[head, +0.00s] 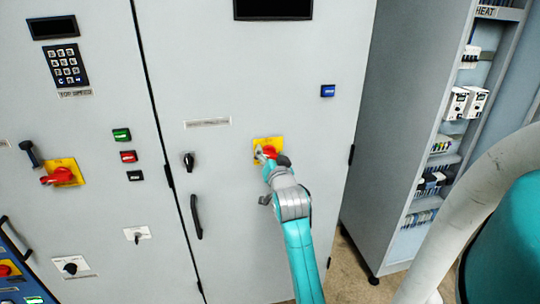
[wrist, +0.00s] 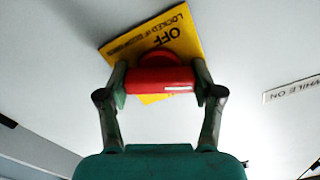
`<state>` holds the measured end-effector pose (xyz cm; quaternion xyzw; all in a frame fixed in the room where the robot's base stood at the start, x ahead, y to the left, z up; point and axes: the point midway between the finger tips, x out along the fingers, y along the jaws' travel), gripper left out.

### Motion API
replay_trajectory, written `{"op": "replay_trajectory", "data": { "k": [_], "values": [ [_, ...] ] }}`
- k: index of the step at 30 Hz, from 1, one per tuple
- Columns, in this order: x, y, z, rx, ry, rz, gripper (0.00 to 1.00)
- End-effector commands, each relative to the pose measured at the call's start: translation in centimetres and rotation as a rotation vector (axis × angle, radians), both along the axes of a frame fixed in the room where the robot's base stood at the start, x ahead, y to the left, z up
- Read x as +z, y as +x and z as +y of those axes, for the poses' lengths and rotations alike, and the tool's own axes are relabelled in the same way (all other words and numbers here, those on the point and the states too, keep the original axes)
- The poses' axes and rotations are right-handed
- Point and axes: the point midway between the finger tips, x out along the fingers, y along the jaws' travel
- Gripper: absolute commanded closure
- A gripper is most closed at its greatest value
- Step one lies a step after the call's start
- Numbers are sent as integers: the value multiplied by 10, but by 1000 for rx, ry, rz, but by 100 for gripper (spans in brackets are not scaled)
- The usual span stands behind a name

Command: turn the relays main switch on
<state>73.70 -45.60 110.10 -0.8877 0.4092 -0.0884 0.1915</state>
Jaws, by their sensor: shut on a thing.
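A red rotary switch handle on a yellow plate (head: 260,143) is on the right cabinet door, in the middle of the head view. The wrist view shows the plate (wrist: 175,30) with the word OFF and smaller lettering, tilted in the picture. My gripper (head: 271,157) is at this switch. In the wrist view my gripper (wrist: 160,82) has one finger at each end of the red handle (wrist: 160,80) and is shut on it. The handle's far side is hidden. A second red switch (head: 57,176) on a yellow plate sits on the left door.
A black door handle (head: 196,216) and a black knob (head: 188,161) are left of my gripper. A blue button (head: 328,91) is above right. An open relay rack (head: 440,150) stands at the right. A label (wrist: 292,88) is right of the plate.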

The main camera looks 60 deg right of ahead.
Motion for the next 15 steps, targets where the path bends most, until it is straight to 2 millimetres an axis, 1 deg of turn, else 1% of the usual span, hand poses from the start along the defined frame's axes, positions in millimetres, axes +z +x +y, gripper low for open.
{"op": "replay_trajectory", "data": {
  "k": [15],
  "values": [
    [-1, 0, -1, 1, 320, -374, 69]
  ]
}}
